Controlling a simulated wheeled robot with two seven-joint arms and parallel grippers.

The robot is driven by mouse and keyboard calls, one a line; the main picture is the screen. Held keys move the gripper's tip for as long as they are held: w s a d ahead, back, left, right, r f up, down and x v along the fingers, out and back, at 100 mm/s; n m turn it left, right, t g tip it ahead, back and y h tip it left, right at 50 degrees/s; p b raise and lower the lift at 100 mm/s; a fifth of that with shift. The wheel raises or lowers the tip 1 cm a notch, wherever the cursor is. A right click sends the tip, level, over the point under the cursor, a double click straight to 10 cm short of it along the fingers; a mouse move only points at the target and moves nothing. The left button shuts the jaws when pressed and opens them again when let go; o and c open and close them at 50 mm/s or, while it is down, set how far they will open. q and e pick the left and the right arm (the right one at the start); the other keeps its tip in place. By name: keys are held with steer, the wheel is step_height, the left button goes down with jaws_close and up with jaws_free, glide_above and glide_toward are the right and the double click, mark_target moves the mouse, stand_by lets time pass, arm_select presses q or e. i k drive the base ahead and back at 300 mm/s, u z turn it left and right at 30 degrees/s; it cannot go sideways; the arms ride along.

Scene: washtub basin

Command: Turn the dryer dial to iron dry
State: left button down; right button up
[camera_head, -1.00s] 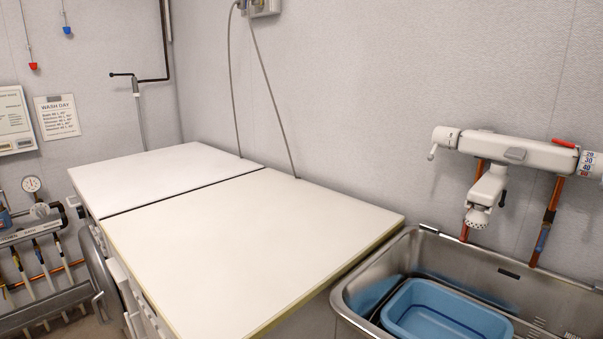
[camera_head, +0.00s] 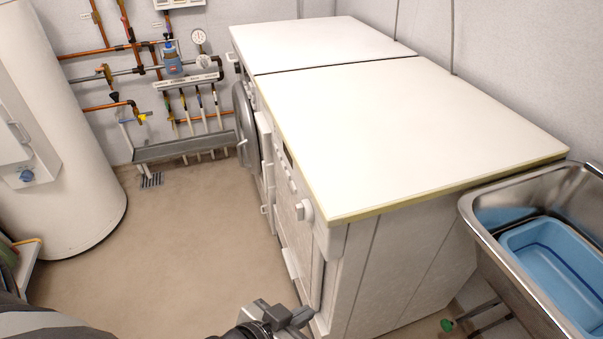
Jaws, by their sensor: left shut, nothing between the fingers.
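Two white machines stand side by side under pale tops, their fronts seen at a steep angle. A white dial (camera_head: 304,210) sticks out near the right end of the nearer machine's (camera_head: 297,235) front panel. Its markings and setting are too small to read. My left gripper (camera_head: 298,315) is at the bottom edge, partly cut off, lower in the picture than the dial and apart from it. It is shut and empty. My right gripper is not in view.
A round door (camera_head: 243,125) stands open on the farther machine. A steel sink (camera_head: 482,222) with a blue basin (camera_head: 520,235) is at the right. A white tank (camera_head: 60,130) stands left. The floor (camera_head: 190,235) before the machines is clear.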

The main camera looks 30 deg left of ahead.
mark_target(304, 210)
steer(key=u, duration=0.5)
steer(key=k, duration=0.6)
steer(key=u, duration=1)
steer(key=i, duration=1)
steer(key=z, duration=0.1)
